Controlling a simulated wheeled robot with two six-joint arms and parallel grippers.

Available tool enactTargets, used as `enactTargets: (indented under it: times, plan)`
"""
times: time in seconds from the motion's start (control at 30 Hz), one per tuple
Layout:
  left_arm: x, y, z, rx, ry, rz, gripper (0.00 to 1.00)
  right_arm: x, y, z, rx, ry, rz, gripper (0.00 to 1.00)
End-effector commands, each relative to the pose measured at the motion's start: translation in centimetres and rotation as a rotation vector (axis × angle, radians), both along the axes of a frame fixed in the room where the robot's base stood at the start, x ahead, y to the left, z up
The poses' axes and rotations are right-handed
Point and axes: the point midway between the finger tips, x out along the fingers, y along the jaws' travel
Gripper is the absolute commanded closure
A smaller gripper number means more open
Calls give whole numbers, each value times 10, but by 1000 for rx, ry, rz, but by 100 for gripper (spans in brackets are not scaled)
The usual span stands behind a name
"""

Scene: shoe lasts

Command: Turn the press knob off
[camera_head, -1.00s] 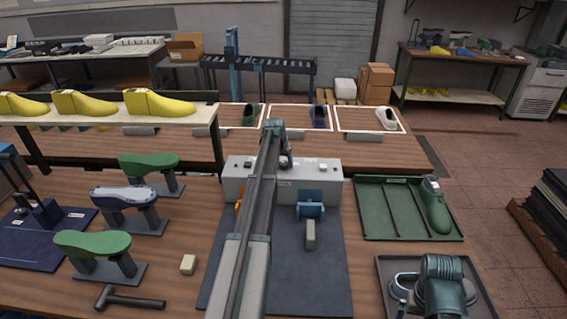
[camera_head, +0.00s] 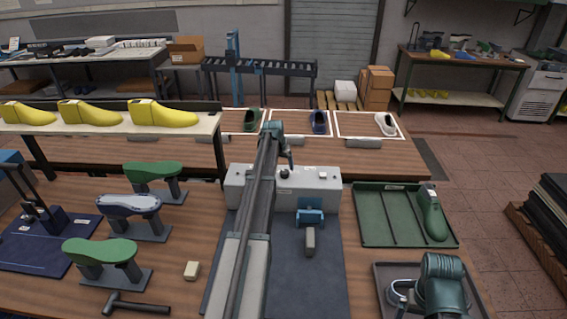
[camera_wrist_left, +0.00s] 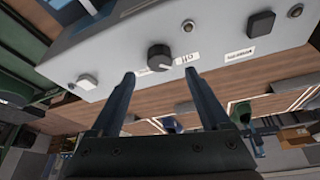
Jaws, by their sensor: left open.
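The press is a pale grey box (camera_head: 318,184) on the dark mat. Its round black knob (camera_head: 285,173) is on top; in the left wrist view the knob (camera_wrist_left: 159,57) shows a pale pointer line, beside a small printed label. My left gripper (camera_wrist_left: 160,75) is open, one finger on each side of the picture below the knob. The knob appears in line with the gap between the fingertips, and I see no contact. In the head view my left gripper (camera_head: 288,157) is small and dark above the knob. My right arm is at bottom right; its jaws cannot be made out.
A blue clamp-like part (camera_head: 310,211) stands at the press front. A green tray (camera_head: 375,230) with a green last (camera_head: 432,214) is to the right. Green-topped stands (camera_head: 100,250) and a hammer (camera_head: 135,305) are to the left. Buttons flank the knob.

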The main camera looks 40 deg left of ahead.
Motion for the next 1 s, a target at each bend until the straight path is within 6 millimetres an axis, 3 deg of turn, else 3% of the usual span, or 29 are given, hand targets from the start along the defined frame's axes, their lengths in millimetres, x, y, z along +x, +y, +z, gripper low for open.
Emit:
enactTargets:
  times: [0.03, 0.4, 0.57, 1.0]
  plan:
    - [-5, -2, 17, 0, 0, 0, 20, 0, 0, 17, 1, 0, -2, 0]
    - [-27, -8, 70, 0, 0, 0, 20, 0, 0, 70, 0, 2, -3, 0]
    - [-31, -9, 78, 0, 0, -1, 20, 0, 0, 78, 0, 2, -2, 0]
    - [-30, -8, 76, 0, 0, 0, 20, 0, 0, 75, 0, 2, -1, 0]
